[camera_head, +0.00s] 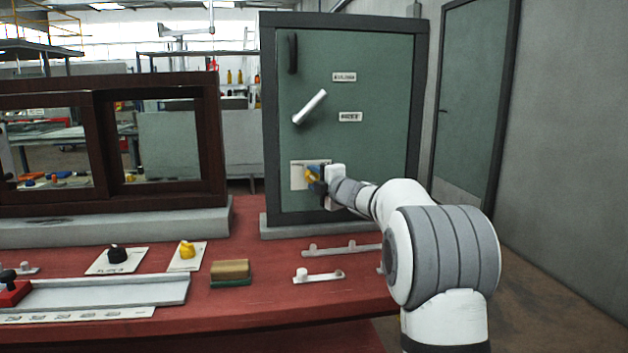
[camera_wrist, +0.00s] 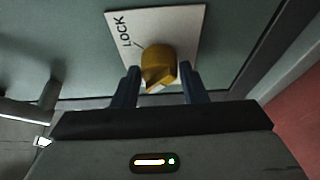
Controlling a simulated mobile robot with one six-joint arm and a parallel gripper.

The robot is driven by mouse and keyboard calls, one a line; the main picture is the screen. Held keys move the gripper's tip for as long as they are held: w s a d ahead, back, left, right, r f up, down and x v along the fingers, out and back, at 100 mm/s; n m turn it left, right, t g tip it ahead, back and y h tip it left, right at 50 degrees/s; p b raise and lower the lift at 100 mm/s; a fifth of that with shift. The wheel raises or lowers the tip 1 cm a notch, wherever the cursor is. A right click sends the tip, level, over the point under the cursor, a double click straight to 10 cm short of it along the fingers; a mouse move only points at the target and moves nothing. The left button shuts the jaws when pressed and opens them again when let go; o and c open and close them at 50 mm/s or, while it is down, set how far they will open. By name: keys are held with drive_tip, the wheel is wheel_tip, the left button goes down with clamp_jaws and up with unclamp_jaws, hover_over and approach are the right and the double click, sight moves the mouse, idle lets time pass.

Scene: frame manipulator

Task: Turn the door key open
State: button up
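The green door (camera_head: 348,110) stands in a dark frame on the red table. A white plate (camera_head: 297,176) sits low on its left side; in the wrist view this plate (camera_wrist: 186,22) reads LOCK. A yellow key knob (camera_wrist: 157,66) sticks out from the plate; in the head view the knob (camera_head: 311,173) is partly hidden by my gripper. My gripper (camera_wrist: 158,88) is at the knob, with one blue finger on each side. Some space seems to show between the right finger and the knob; contact on the left is unclear. The knob's pointed end is toward the lower left.
A silver lever handle (camera_head: 310,107) and a dark vertical handle (camera_head: 292,54) are higher on the door. Black (camera_head: 118,254) and yellow (camera_head: 187,250) knobs on white plates, a wooden block (camera_head: 230,269) and white bar handles (camera_head: 318,277) lie on the table. A brown window frame (camera_head: 100,150) stands left.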

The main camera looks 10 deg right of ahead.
drive_tip(key=o, duration=0.4)
drive_tip(key=shift+v, duration=3.9)
drive_tip(key=s+d+r+m+g+h+p, duration=0.1)
drive_tip(key=s+r+m+g+h+p, duration=0.2)
drive_tip(key=s+m+p, duration=0.35)
drive_tip(key=s+d+r+m+h+p, duration=0.2)
drive_tip(key=s+m+h+p, duration=0.3)
drive_tip(key=s+m+h, duration=0.15)
drive_tip(key=s+a+f+m+g+p, duration=0.2)
drive_tip(key=s+m+g+p, duration=0.1)
drive_tip(key=s, duration=0.7)
drive_tip(key=s+a+f+m+g+y+p, duration=0.1)
drive_tip(key=s+a+f+m+g+p, duration=0.1)
drive_tip(key=s, duration=0.8)
drive_tip(key=s+a+f+m+g+y+p, duration=0.1)
drive_tip(key=s+a+f+m+g+p, duration=0.1)
drive_tip(key=s, duration=0.7)
drive_tip(key=shift+s+a+m+g+y+p, duration=0.15)
drive_tip(key=shift+s+a+m+g+p, duration=0.1)
drive_tip(key=shift+m+g+p, duration=0.6)
drive_tip(key=shift+s+a+m+g+y+p, duration=0.15)
drive_tip(key=shift+m+g+p, duration=0.4)
drive_tip(key=shift+g, duration=0.6)
